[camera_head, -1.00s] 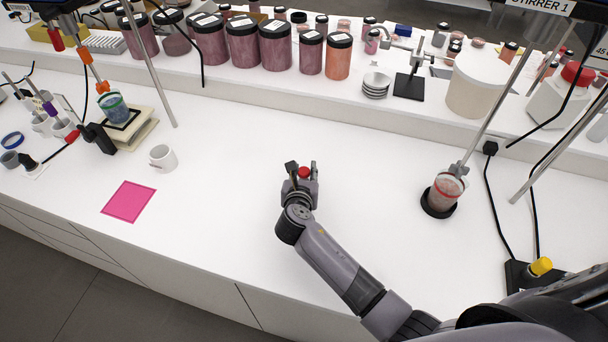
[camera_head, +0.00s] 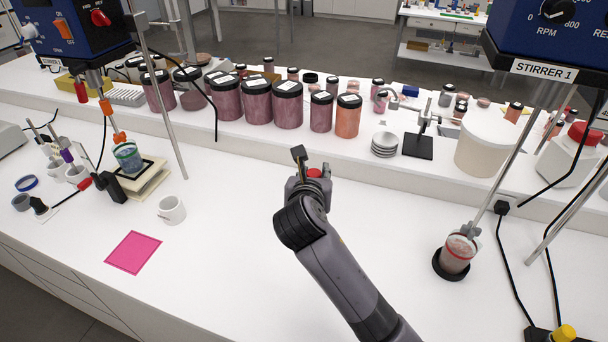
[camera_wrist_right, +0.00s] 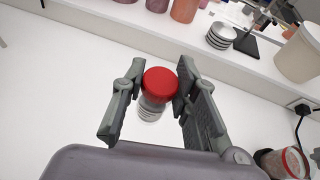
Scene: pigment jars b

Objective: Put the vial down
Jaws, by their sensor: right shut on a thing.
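The vial is over the front white bench (camera_head: 230,255), close to the raised back shelf. I cannot tell whether its base touches the bench. My left gripper is not in view.
A beaker under a stirrer (camera_head: 457,254) stands to the right. The bench around the gripper is clear.

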